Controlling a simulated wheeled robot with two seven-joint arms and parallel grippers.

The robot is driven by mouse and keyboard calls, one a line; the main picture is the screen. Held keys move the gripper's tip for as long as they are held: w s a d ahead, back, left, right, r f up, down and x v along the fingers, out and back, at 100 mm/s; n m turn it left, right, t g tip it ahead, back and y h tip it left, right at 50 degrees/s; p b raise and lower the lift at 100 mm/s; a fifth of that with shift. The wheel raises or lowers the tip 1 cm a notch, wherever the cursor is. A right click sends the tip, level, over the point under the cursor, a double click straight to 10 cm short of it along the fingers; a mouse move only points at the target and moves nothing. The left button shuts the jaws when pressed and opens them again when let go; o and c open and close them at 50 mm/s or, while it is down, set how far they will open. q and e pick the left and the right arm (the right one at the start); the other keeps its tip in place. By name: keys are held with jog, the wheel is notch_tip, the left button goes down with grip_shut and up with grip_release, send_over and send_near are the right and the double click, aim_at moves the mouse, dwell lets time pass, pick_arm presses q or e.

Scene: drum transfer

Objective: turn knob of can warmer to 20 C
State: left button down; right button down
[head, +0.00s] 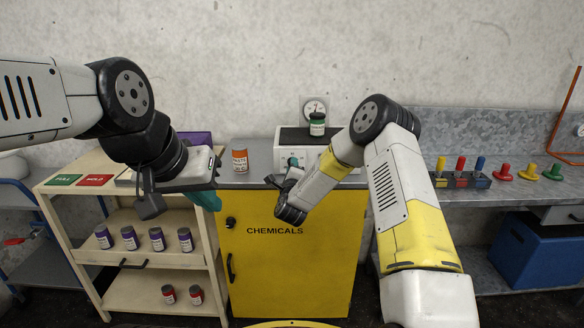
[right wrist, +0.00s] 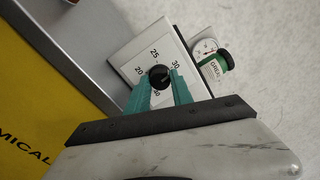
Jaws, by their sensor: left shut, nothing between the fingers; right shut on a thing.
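The can warmer (head: 288,143) is a white box with a dark top on the yellow cabinet. In the right wrist view its white front panel (right wrist: 140,55) has a black knob (right wrist: 159,76) ringed by numbers, with 20, 25 and 30 readable. I cannot tell which number the knob points to. The teal fingers of my right gripper (right wrist: 162,90) are shut on the knob, one on each side. My left gripper (head: 207,198) is shut and empty, fingers downward, left of the cabinet top.
An orange can (head: 240,160) stands on the cabinet top, left of the warmer. A round gauge (head: 315,108) is behind the warmer. A cream trolley (head: 112,215) with several cans is at left. A grey bench (head: 480,195) with coloured pegs is at right.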

jog(key=n, duration=0.7)
jog(key=shift+n+y, duration=0.3)
jog(key=shift+y, duration=0.1)
jog(key=n, duration=0.3)
jog(key=shift+f+n, duration=0.1)
jog(key=shift+n, duration=0.3)
jog(key=n, duration=0.3)
jog(key=shift+n, duration=0.3)
jog(key=n, duration=0.5)
jog(key=shift+n, duration=0.3)
jog(key=n, duration=0.5)
jog(key=shift+d+n+g, duration=0.1)
jog(key=shift+n+g, duration=0.2)
jog(key=shift+n, duration=0.1)
jog(key=shift+f, duration=0.1)
jog(key=c, duration=1.1)
grip_release()
